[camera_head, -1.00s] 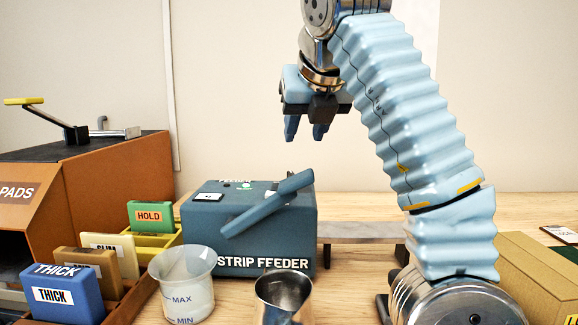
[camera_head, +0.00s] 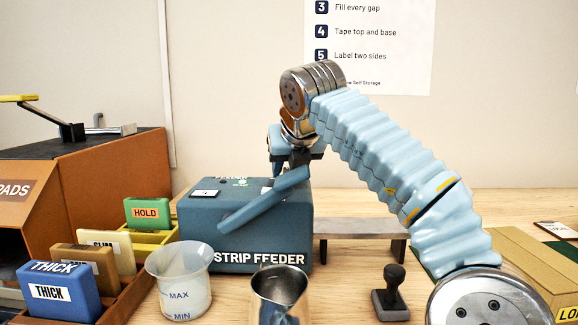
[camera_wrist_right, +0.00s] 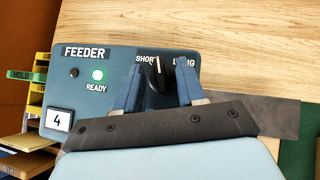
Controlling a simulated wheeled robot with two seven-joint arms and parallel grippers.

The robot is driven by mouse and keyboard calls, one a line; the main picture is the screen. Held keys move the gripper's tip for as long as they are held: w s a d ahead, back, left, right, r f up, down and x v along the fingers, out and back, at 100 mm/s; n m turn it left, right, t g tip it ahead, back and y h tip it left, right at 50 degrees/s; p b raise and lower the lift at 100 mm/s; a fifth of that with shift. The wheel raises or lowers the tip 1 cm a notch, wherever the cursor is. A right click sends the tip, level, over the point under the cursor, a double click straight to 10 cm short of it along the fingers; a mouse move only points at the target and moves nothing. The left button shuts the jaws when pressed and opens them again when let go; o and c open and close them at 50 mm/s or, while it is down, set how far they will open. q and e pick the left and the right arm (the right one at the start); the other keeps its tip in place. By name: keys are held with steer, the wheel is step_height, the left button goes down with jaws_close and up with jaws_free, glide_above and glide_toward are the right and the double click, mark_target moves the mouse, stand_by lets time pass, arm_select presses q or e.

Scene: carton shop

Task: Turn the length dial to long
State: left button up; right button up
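The strip feeder (camera_head: 265,232) is a blue box on the bench. Its length dial (camera_wrist_right: 158,78) is a black knob on top with a pale pointer line, seen in the right wrist view. The line points away from my gripper, beside the SHORT label (camera_wrist_right: 146,59); the LONG label (camera_wrist_right: 184,62) is to the right. My right gripper (camera_wrist_right: 158,80) is open, one finger on each side of the knob, with visible gaps. In the head view the right gripper (camera_head: 277,168) is over the feeder, and the lever hides part of it and the dial. My left gripper is not in view.
A blue lever (camera_head: 262,203) slants across the feeder's front. A clear beaker (camera_head: 181,285) and a metal cup (camera_head: 279,290) stand before it. Labelled pads (camera_head: 60,290) are at left, and a black stamp (camera_head: 391,292) at right. A green READY light (camera_wrist_right: 98,75) is lit.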

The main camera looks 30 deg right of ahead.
steer(key=shift+c, duration=0.3)
jaws_close()
steer(key=shift+a, duration=0.1)
steer(key=m+h, duration=0.1)
steer(key=m+g+h, duration=0.1)
steer(key=shift+w+a+f+m, duration=0.1)
steer(key=shift+a+m, duration=0.05)
steer(key=shift+m, duration=0.25)
steer(key=shift+w+a+m+g+h, duration=0.1)
steer(key=shift+m+g+h, duration=0.55)
steer(key=shift+m, duration=0.45)
steer(key=shift+a+m+g+h, duration=0.1)
steer(key=shift+m+g+h, duration=0.5)
steer(key=shift+m, duration=0.5)
